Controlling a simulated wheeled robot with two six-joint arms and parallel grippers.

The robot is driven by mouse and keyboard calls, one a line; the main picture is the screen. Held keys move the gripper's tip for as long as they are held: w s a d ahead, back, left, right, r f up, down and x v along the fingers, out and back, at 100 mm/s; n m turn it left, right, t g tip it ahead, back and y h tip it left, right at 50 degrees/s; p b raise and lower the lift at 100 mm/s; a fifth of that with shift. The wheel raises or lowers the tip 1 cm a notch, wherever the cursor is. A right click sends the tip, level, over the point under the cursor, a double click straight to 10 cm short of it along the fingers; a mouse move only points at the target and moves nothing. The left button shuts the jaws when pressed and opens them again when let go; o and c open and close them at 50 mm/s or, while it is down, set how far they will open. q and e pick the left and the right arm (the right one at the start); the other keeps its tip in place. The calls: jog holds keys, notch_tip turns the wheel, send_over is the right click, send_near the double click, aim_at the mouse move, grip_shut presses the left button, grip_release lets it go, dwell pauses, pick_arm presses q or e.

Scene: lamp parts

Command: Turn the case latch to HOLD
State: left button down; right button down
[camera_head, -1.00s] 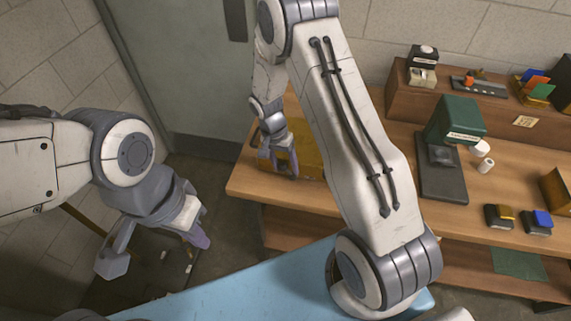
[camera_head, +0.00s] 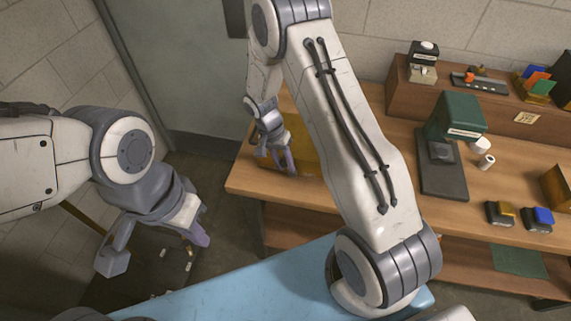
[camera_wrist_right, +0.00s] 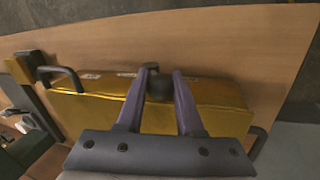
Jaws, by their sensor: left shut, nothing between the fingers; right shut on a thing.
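The yellow case (camera_wrist_right: 100,108) lies on the wooden bench; in the head view (camera_head: 303,150) it is partly hidden behind my right arm. The dark latch knob (camera_wrist_right: 159,88) stands at the case's top edge in the right wrist view. My right gripper (camera_wrist_right: 162,76) is shut on this knob, with a purple finger on each side. It also shows at the case in the head view (camera_head: 278,160). The pale labels (camera_wrist_right: 127,74) along the case top are too small to read. My left gripper (camera_head: 199,238) is shut and empty, away from the bench, at the left.
A black handle (camera_wrist_right: 62,76) sticks up at one end of the case. A green press-like device (camera_head: 456,118) stands on the bench, with small blocks (camera_head: 500,213) to its right. A raised shelf (camera_head: 400,85) holds small parts. A blue surface (camera_head: 240,285) lies in front.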

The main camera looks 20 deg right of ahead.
jog(key=shift+w+a+f+g+h+b, duration=0.15)
jog(key=shift+a+f+g+h+b, duration=0.2)
jog(key=shift+h+b, duration=0.2)
pick_arm(q)
jog(key=shift+f, duration=0.95)
pick_arm(e)
jog(key=c, duration=0.5)
grip_release()
jog(key=shift+d+r, duration=0.1)
pick_arm(q)
jog(key=shift+f+b, duration=0.9)
jog(key=shift+f, duration=0.05)
pick_arm(e)
jog(key=v, duration=1)
jog(key=shift+w+r, duration=0.1)
jog(key=shift+r, duration=0.1)
